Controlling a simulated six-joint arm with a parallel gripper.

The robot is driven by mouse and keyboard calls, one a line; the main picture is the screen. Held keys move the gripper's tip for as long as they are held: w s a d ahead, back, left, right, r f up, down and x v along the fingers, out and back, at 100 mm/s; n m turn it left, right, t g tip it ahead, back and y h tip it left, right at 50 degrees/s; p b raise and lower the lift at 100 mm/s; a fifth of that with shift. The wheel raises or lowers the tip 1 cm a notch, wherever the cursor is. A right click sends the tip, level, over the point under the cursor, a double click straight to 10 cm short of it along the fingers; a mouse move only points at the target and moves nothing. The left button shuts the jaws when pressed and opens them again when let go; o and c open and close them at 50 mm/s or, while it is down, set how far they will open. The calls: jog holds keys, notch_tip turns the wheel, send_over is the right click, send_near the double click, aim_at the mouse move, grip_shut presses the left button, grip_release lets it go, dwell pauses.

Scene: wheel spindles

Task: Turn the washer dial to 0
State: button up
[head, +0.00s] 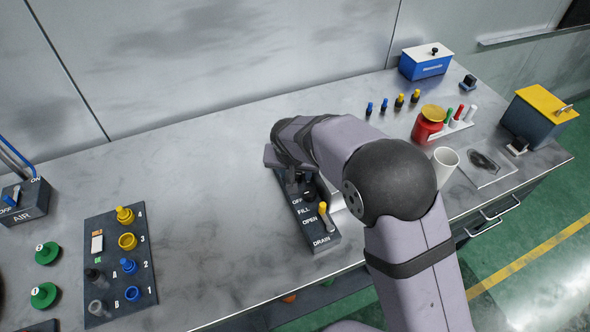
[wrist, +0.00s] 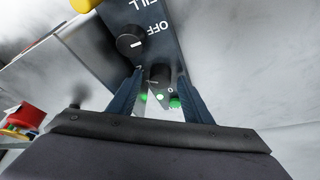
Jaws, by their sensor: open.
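The dark washer panel (head: 318,240), marked OFF, FILL, OPEN and DRAIN, lies on the bench under my arm. In the wrist view a black dial (wrist: 159,74) is between the two blue-grey fingers of my open gripper (wrist: 160,84), with a small 0 printed beside it. I cannot tell whether the fingers touch the dial. The dial's pointer is not clear. A second black knob (wrist: 130,41) with a white mark sits nearer the FILL and OFF labels, outside the fingers. In the head view my arm hides the gripper and that end of the panel.
A yellow-topped lever (head: 323,209) stands near OPEN. A board of plugs and sockets (head: 118,300) lies to the left. A white cup (head: 444,160), a red pot (head: 428,124) and several coloured pegs stand to the right. The bench between both panels is clear.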

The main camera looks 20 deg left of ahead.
jog(key=c, duration=1)
jog(key=shift+c, duration=0.2)
jog(key=shift+n+p, duration=0.3)
jog(key=shift+n, duration=0.2)
jog(key=n+p, duration=0.1)
jog(key=n+y+p, duration=0.1)
jog(key=n, duration=0.1)
jog(key=shift+w+d+r, duration=0.1)
jog(key=shift+w+r, duration=0.05)
jog(key=shift+f+n+g+y, duration=0.2)
jog(key=shift+n+g+y, duration=0.35)
jog(key=shift+n, duration=0.55)
jog(key=shift+w+n+b, duration=0.1)
jog(key=shift+n+b, duration=0.2)
jog(key=shift+n, duration=0.2)
jog(key=shift+r, duration=0.1)
